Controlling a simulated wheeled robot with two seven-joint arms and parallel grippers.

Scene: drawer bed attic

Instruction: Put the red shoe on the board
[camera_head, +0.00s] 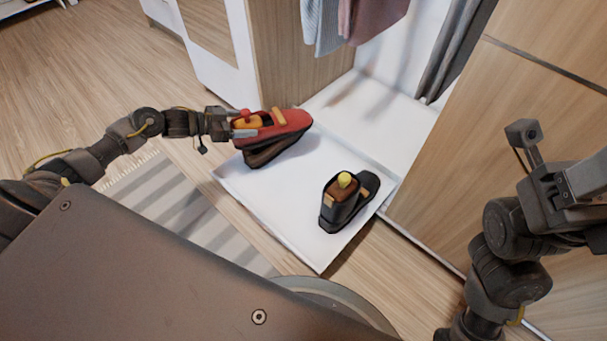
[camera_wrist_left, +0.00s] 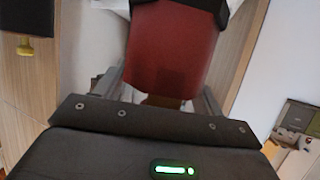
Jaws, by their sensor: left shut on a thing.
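The red shoe (camera_head: 288,124), with orange-brown trim, is at the far left side of the white board (camera_head: 290,205). My left gripper (camera_head: 245,124) is shut on its near-left end. Dark brown and black material shows just below the red part; I cannot tell whether the shoe touches the board. In the left wrist view the red shoe (camera_wrist_left: 172,45) fills the upper middle, between the fingers, with black at its top. My right gripper (camera_head: 585,180) is at the right edge, away from the shoe and partly cut off; its jaws are not clear.
A black shoe (camera_head: 330,217) with a yellow knob stands on the right part of the board. A wooden panel (camera_head: 500,150) rises at the right. Clothes (camera_head: 372,18) hang above the back. A striped rug (camera_head: 190,215) lies on the left floor. The board's middle is clear.

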